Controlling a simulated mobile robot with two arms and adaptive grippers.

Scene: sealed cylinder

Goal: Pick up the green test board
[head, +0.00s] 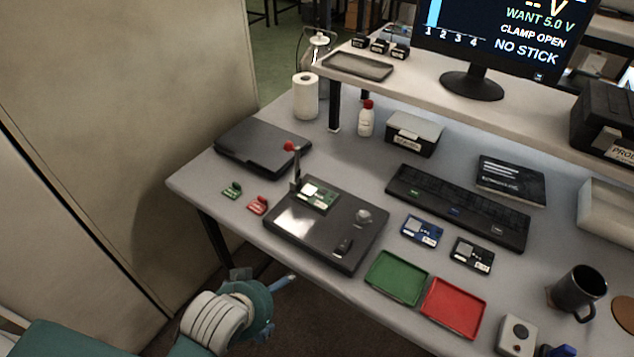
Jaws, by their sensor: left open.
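A green board (322,201) with a pale label or chip lies at the back left of a dark test fixture (320,241) on the bench. A lever with a red knob (290,146) stands upright beside the board. Blue (422,230) and black (472,255) boards lie to the right of the fixture. My left gripper (264,279) is low in front of the bench's front edge, open and apart from the boards; its fingers are small and partly unclear. My right gripper is not in view.
Small green (232,190) and red (257,205) pieces lie left of the fixture. Green (397,278) and red (454,308) trays are at the front. A closed black case (262,147), keyboard (458,206) and mug (577,290) surround the area. The monitor (500,35) reads "CLAMP OPEN" and "NO STICK".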

